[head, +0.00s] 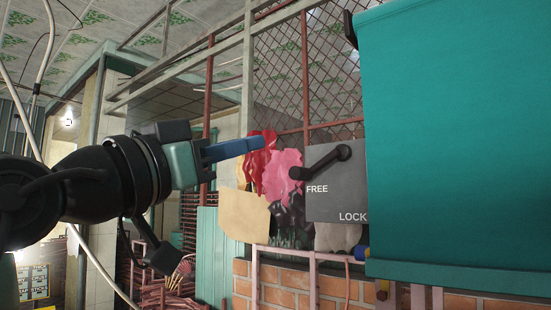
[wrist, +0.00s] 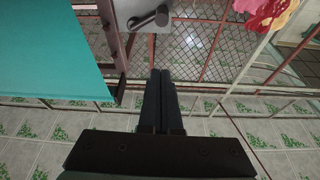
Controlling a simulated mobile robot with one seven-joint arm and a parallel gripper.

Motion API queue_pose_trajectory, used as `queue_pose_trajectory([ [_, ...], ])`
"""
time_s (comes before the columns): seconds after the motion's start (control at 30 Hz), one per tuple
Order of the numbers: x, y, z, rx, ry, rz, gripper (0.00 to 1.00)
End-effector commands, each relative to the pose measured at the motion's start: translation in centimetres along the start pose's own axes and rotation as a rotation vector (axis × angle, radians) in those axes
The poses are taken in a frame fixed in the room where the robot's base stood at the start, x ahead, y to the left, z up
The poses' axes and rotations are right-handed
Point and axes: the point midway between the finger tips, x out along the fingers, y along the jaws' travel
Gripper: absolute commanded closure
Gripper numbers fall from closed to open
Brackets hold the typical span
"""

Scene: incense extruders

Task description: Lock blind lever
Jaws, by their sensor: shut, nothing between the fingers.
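The black blind lever (head: 322,163) is mounted on a grey panel (head: 330,200) marked FREE and LOCK. Its knob end points left and slightly down, just above the word FREE; LOCK is at the panel's lower right. The lever also shows at the top of the wrist view (wrist: 148,19), beyond my fingertips. The teal blind (head: 460,130) hangs to the right of the panel. My gripper (head: 262,146) is left of the lever knob, apart from it. In the wrist view its two dark fingers (wrist: 161,73) lie together, shut and empty.
Red and pink cloth-like pieces (head: 283,172) and a tan sheet (head: 245,213) hang behind my gripper, left of the panel. A wire-mesh screen (head: 335,75) stands behind. A low brick wall (head: 290,302) and pink rails (head: 313,280) run below.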

Motion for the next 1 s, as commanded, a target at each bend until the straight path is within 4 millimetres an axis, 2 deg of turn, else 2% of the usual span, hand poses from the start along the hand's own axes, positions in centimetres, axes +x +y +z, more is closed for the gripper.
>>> queue_pose_trajectory([
  [0.23,0.1,0.0,0.0,0.000,0.000,0.000,1.00],
  [0.37,0.9,0.0,-0.1,-0.001,-0.001,0.001,1.00],
  [0.47,2.4,0.1,-0.3,-0.002,-0.001,0.002,1.00],
  [0.83,10.4,0.1,-0.5,-0.001,-0.002,0.001,1.00],
  [0.9,9.8,-0.2,1.0,-0.002,-0.003,-0.003,1.00],
  [1.0,9.3,-0.1,2.2,-0.002,-0.001,-0.003,1.00],
])
